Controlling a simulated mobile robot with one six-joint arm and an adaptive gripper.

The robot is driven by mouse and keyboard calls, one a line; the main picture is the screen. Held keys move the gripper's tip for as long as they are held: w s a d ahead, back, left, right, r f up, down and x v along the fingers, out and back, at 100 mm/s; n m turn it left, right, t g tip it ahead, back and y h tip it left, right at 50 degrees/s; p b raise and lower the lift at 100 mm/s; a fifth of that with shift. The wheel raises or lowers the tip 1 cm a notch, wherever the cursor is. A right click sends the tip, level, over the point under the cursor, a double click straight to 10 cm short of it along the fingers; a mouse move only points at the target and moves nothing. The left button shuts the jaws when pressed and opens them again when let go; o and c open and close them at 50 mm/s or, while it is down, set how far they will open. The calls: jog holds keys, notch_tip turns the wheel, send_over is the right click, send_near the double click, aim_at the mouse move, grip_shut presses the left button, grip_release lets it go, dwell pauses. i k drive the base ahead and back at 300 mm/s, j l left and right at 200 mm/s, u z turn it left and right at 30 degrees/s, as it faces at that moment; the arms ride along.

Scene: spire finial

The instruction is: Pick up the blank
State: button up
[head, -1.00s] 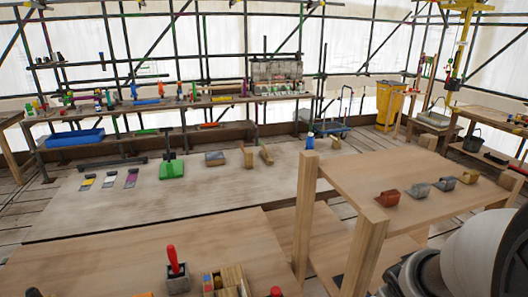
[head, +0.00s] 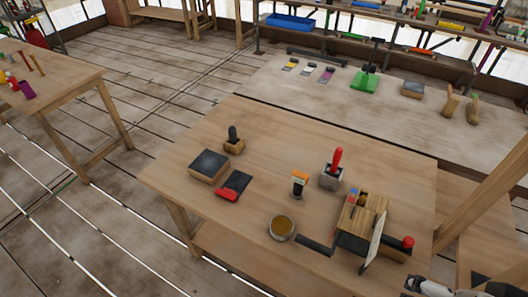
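No object here can be singled out for certain as the blank. On the near wooden table (head: 225,135) a ridged pale wooden block (head: 365,205) stands at the right, among small coloured parts. A wooden block with a dark top (head: 209,165) lies at the left. A grey block with a red handle (head: 333,174) stands near the middle. Grey and black parts of my arm show at the bottom right corner. No gripper fingertips can be made out.
The table also holds a round tin (head: 281,228), a red-handled dark tool (head: 234,186), an orange-topped item (head: 299,184) and an upright pale plate (head: 374,240). Plank floor (head: 110,225) is open at the left.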

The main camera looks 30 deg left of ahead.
aim_at(236, 183)
jog(key=k+l+u, duration=0.1)
jog(key=u, duration=1.55)
jog(key=j+z, duration=0.1)
jog(key=z, duration=0.35)
jog(key=i+j+z, duration=0.25)
jog(key=j+z, duration=0.15)
jog(key=i+j+z, duration=0.15)
jog(key=j+z, duration=0.25)
jog(key=j, duration=0.15)
jog(key=j+z, duration=0.85)
jog(key=j, duration=1.5)
